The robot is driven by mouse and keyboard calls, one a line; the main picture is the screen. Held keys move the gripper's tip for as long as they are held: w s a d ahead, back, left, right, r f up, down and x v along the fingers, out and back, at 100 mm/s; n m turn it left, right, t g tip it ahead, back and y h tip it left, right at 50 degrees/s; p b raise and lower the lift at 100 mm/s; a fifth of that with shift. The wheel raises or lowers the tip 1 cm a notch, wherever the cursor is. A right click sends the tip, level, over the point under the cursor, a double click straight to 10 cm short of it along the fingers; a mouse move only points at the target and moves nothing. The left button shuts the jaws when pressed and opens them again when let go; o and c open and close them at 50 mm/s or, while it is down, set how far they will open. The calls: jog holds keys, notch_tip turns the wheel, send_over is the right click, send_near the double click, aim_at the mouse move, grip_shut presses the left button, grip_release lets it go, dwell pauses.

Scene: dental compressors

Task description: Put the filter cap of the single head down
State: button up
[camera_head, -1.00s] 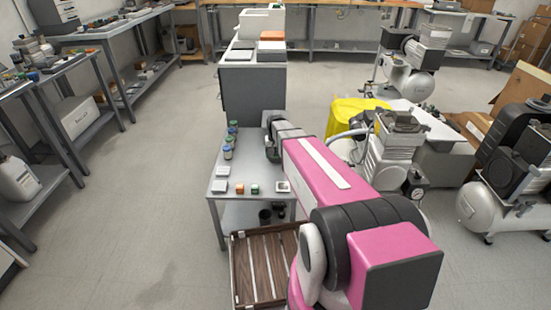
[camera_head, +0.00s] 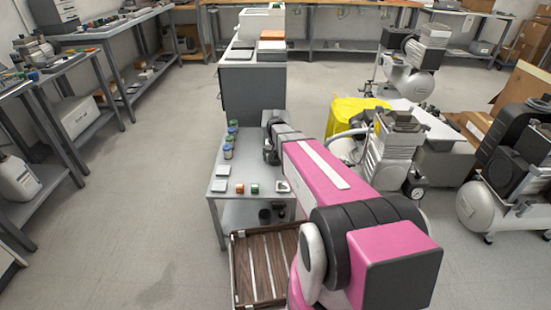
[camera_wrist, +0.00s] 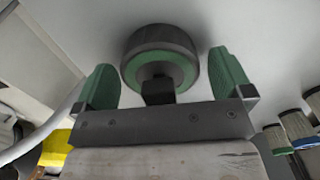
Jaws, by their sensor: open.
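The filter cap (camera_wrist: 160,58), a round dark-grey piece with a green ring on its near face, shows in the wrist view against a pale grey surface. My gripper (camera_wrist: 168,84) is open, with its green fingers to the left and right of the cap. Small gaps show between the fingers and the cap. In the head view my gripper (camera_head: 270,152) is over the far part of the small grey table (camera_head: 222,212). The cap cannot be made out there; my arm covers that part.
Several small jars (camera_head: 229,146) stand left of my gripper; some show at the wrist view's right edge (camera_wrist: 298,128). Small blocks (camera_head: 254,188) and pale trays lie on the table's near part. A compressor (camera_head: 393,150) and a yellow container (camera_head: 352,112) stand right.

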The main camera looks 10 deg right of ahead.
notch_tip(320, 180, up, 12)
jog(key=shift+f, duration=0.1)
jog(key=s+f+n, duration=0.2)
jog(key=s, duration=1.9)
jog(key=shift+s+f, duration=0.15)
jog(key=shift+f, duration=0.25)
